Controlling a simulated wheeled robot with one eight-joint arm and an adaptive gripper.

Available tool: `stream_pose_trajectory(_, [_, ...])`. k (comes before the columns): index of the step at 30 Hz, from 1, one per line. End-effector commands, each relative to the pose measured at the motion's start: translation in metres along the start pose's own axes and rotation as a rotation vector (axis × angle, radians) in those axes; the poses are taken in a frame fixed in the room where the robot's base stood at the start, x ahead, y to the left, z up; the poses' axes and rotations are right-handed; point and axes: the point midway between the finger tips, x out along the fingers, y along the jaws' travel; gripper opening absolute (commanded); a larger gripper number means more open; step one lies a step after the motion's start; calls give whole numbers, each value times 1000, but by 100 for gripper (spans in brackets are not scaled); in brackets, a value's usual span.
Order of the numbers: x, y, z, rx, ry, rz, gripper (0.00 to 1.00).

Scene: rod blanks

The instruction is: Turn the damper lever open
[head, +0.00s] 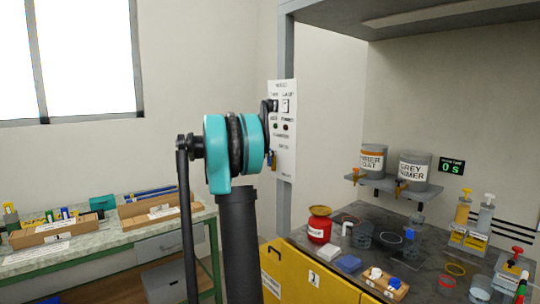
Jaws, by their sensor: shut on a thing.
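A white control panel (284,130) with switches, small lamps and printed labels hangs on the grey hood post. My arm's teal joint stands in front of its left edge and covers part of it. My gripper (269,157) is at the panel's left edge, mostly hidden behind this joint; only small dark, blue and orange bits show. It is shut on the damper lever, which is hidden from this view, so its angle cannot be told.
Under the hood, a dark bench (345,237) carries a red can (319,225), pots, rings and bottles. Yellow cabinet doors (300,278) are below it. A green-edged table (100,252) with wooden trays stands at left. Two paint tanks (413,171) sit on a shelf.

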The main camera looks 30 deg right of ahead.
Motion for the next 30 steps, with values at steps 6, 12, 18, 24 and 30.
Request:
stream_pose_trajectory(6, [-1,1,-1,-14,2,1,0])
stream_pose_trajectory(12, [-1,1,-1,-13,2,1,0])
stream_pose_trajectory(18, [-1,1,-1,-13,2,1,29])
stream_pose_trajectory(24, [0,1,0,-12,1,0,36])
stream_pose_trajectory(30, [-3,1,0,-12,1,1,36])
